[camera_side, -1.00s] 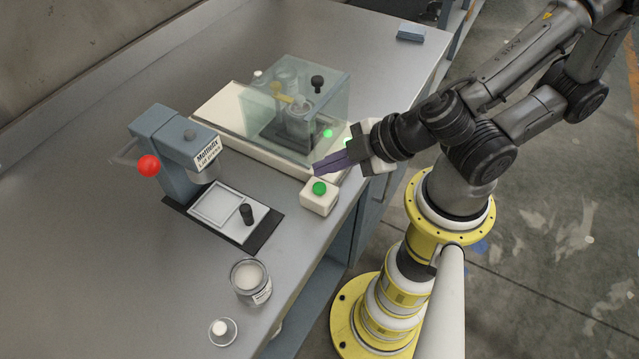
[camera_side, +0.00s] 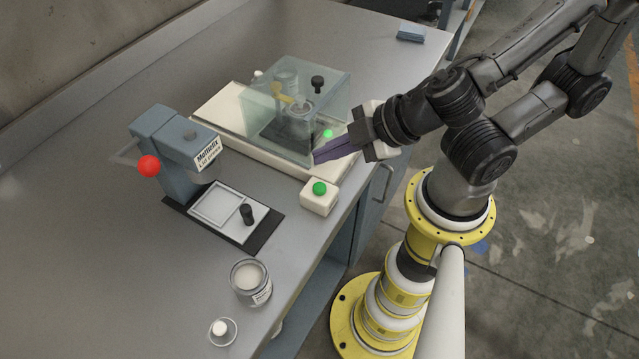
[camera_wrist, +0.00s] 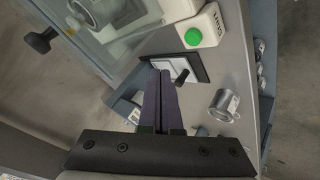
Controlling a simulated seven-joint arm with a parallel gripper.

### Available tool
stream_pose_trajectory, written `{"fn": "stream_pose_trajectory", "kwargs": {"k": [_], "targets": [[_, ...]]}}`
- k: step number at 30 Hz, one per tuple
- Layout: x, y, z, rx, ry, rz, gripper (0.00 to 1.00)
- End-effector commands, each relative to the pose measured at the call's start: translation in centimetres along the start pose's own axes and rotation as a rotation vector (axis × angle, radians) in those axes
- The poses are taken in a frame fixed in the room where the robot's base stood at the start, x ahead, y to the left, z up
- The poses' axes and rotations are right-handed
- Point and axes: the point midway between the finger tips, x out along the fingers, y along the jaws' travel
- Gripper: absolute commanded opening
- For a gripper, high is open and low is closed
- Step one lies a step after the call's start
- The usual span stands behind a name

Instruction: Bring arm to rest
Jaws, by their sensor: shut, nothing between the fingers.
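My gripper (camera_side: 318,158) is shut and empty. In the side view it hangs in the air near the front right corner of the clear enclosure, above and behind the white box with the green button (camera_side: 319,188). In the wrist view my gripper's shut fingers (camera_wrist: 163,75) point past the enclosure, and the green button box (camera_wrist: 203,27) shows to their upper right. From these views I cannot tell the exact gap between the fingertips and the enclosure wall.
The clear enclosure (camera_side: 337,88) covers a can and a yellow part on a white base. The blue lid press (camera_side: 168,158) with a red knob stands left. An open can of white paint (camera_side: 250,283) and a small lid (camera_side: 222,331) are at the front. The bench's left side is bare.

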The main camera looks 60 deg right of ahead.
Motion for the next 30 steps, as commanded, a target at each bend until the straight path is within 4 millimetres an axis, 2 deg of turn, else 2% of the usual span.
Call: {"fn": "stream_pose_trajectory", "kwargs": {"k": [4,8,12,15,19,24,30], "targets": [[-0.2,0.7,0.3,0.029,-0.02,0.011,0.0],[-1.4,3.1,1.6,0.141,-0.096,0.047,0.0],[-3.7,5.9,3.8,0.328,-0.213,0.083,0.0],[-5.7,7.2,5.3,0.475,-0.291,0.088,0.0],[-8.3,8.0,6.3,0.663,-0.355,0.07,0.0],[-10.6,8.2,6.0,0.845,-0.367,0.029,0.0],[-11.6,8.2,5.2,0.935,-0.347,-0.002,0.0]]}}
